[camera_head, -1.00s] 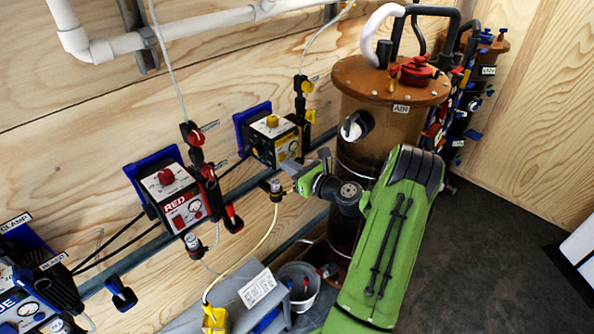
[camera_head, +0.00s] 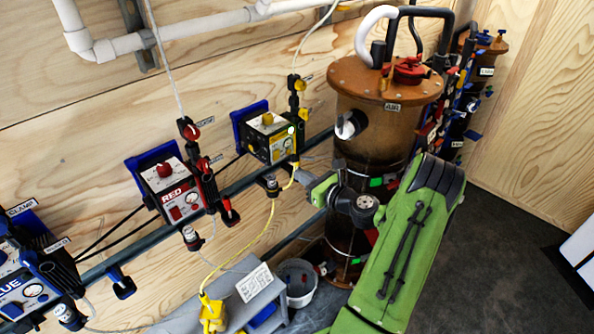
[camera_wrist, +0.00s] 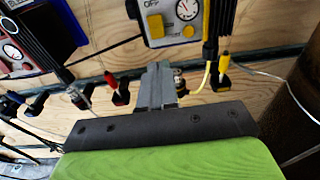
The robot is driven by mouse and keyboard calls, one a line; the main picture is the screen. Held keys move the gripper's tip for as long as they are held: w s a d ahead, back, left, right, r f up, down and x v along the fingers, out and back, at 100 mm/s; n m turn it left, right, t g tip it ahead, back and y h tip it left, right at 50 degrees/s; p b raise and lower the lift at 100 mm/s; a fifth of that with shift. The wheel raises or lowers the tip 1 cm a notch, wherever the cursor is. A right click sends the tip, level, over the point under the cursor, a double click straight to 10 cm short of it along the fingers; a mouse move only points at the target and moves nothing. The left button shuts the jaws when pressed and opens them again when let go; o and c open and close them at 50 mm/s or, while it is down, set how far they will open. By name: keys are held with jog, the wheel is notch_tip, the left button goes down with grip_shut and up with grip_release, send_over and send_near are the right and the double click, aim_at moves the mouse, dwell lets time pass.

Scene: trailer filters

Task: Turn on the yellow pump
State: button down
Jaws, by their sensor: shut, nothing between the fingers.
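In the wrist view my gripper (camera_wrist: 158,72) points up toward the pump's lower edge.
The red pump (camera_head: 172,188) and blue pump (camera_head: 25,280) hang to the left. The brown filter tank (camera_head: 385,110) stands close right of my gripper. A grey bench (camera_head: 255,297) and white bucket (camera_head: 298,285) are below. Dark floor is open at right.

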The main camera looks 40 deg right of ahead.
jog(key=s+f, duration=0.1)
jog(key=s, duration=0.5)
jog(key=shift+f, duration=0.15)
jog(key=shift+s+d, duration=0.1)
jog(key=shift+s, duration=0.05)
